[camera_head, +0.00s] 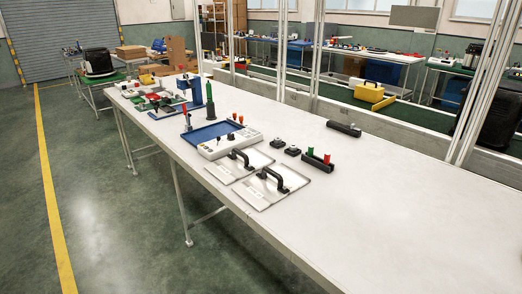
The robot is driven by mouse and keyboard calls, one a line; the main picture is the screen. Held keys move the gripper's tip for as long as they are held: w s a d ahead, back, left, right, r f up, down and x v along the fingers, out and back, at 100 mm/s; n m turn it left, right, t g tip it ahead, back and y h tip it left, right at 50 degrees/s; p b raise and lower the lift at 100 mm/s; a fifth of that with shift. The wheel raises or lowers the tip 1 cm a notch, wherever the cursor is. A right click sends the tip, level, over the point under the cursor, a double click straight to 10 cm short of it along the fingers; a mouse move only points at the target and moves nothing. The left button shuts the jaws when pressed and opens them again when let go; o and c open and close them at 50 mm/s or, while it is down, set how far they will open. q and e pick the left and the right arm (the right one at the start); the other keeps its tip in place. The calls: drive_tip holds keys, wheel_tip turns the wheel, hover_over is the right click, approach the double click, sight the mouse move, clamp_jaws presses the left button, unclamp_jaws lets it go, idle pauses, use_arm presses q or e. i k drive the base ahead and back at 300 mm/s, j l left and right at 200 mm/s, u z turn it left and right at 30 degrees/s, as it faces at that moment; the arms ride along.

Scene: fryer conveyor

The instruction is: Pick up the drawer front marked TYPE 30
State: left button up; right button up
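Two flat pale plates with black arched handles lie side by side on the long white table, and they look like drawer fronts. The nearer plate (258,196) is closer to the table's front edge. The farther plate (225,170) lies just behind it to the left. Their markings are too small to read, so I cannot tell which one is TYPE 30. Neither of my grippers is in view.
Behind the plates on the white table (400,205) are a white panel (222,147), a blue tray (208,133), small black blocks and a black bar (344,129). The table's right part is clear. Upright metal posts stand along the far edge.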

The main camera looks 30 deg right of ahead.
sight(229, 169)
drive_tip(key=i+j+z, duration=0.2)
drive_tip(key=i+z, duration=0.25)
drive_tip(key=i+j+z, duration=0.25)
drive_tip(key=z, duration=0.25)
drive_tip(key=i+j+z, duration=0.25)
drive_tip(key=j+z, duration=0.2)
drive_tip(key=i+j+z, duration=0.15)
drive_tip(key=j+z, duration=0.35)
